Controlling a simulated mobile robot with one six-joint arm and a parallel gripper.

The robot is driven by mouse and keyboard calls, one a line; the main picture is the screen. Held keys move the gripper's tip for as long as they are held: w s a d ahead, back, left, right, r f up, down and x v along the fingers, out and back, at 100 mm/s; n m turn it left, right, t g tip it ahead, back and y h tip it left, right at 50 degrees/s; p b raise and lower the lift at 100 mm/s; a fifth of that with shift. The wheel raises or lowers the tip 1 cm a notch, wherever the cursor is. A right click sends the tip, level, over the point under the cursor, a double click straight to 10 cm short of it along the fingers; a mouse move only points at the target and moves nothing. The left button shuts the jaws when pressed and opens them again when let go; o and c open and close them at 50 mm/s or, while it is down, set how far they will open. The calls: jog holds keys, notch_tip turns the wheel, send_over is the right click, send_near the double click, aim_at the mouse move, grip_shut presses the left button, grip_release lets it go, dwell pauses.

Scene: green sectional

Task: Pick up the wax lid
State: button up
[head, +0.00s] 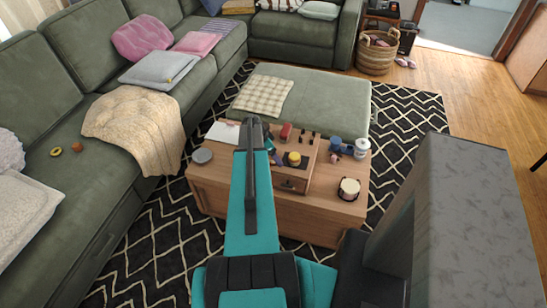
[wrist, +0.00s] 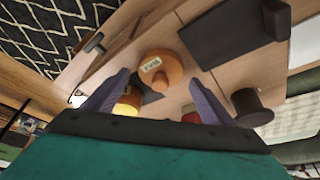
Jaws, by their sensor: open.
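An orange-brown round piece with a small printed label (wrist: 160,68) lies on the wooden surface in the wrist view. It looks like the wax lid, but I cannot read the label surely. My gripper (wrist: 157,84) is open around empty space, its two purple-grey fingers pointing toward the piece, which shows between and just beyond their tips. I cannot tell whether they touch. In the head view my gripper (head: 257,130) is over the coffee table (head: 310,212), and my arm hides that part of the top.
On the table are a grey round tin (head: 202,156), a yellow-topped item (head: 294,158), a red item (head: 286,131), a blue jar (head: 335,144) and a white candle-like jar (head: 349,188). A dark cylinder (wrist: 252,108) is close to the right finger in the wrist view.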

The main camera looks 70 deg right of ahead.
dwell(0.3)
jog(key=c, duration=1.1)
jog(key=shift+r, duration=0.15)
jog(key=shift+r+b, duration=0.5)
jog(key=shift+r, duration=0.25)
jog(key=shift+a+r+b, duration=0.2)
jog(key=shift+r+b, duration=0.15)
jog(key=shift+r, duration=0.5)
jog(key=a+b, duration=0.1)
jog(key=a, duration=0.4)
jog(key=s+a+r+b, duration=0.1)
jog(key=a, duration=0.4)
jog(key=a+b, duration=0.1)
jog(key=a, duration=0.4)
jog(key=shift+s+a+r+b, duration=0.25)
jog(key=shift+a+b, duration=0.05)
jog(key=shift+b, duration=0.05)
jog(key=shift+w, duration=0.1)
